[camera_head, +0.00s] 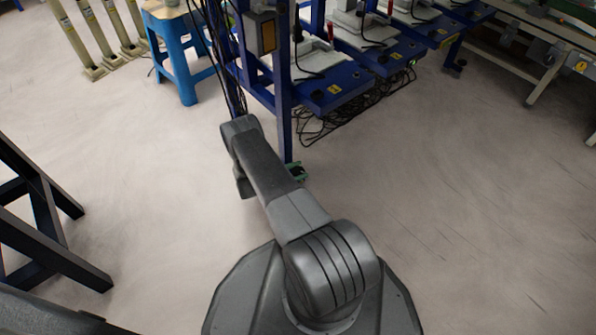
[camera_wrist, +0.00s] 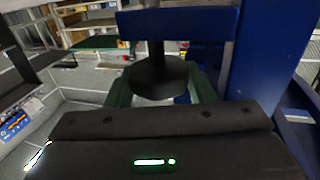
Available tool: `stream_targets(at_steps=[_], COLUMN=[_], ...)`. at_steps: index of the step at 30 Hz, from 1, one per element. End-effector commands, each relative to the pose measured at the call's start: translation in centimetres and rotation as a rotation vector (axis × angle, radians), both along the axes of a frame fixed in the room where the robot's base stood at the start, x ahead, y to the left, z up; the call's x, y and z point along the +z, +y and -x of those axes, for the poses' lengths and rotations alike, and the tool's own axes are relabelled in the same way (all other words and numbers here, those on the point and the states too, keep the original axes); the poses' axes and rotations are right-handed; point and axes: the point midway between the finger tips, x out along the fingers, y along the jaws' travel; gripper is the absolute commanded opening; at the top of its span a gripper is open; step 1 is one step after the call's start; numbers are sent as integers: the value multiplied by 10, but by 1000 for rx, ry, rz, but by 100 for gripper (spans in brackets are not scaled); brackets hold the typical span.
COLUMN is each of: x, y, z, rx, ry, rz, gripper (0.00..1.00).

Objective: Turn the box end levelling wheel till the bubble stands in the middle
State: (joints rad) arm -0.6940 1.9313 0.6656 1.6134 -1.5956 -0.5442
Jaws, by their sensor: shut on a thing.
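The levelling wheel (camera_wrist: 158,76) is a dark round disc under a blue beam (camera_wrist: 175,25) in the wrist view. My gripper (camera_wrist: 160,92) is shut on it, with one green finger at each side of its rim. In the head view a small green part (camera_head: 298,171) shows at the foot of the blue frame post (camera_head: 284,120); the wheel cannot be made out there. A grey box with a yellow face (camera_head: 263,36) is fixed on the frame above that post. I cannot see a level or its bubble in either view.
A blue post (camera_wrist: 268,60) stands close right of my gripper. Black cables (camera_head: 335,118) lie under the blue bench (camera_head: 335,85). A blue stool (camera_head: 180,55) stands at the back left, a dark stand (camera_head: 40,215) at the left. The floor at right is clear.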

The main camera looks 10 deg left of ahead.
Motion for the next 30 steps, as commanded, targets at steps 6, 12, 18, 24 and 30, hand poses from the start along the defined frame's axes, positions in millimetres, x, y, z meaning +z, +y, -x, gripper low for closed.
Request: stream_targets(at_steps=[6,12,18,24,30], x=[0,0,0,1,1], y=[0,0,2,23,61], z=[0,0,2,18,45], rx=[1,2,2,6,6], ry=[0,-1,-1,0,-1], rz=[1,1,1,1,0], gripper=[26,58,58,58,58])
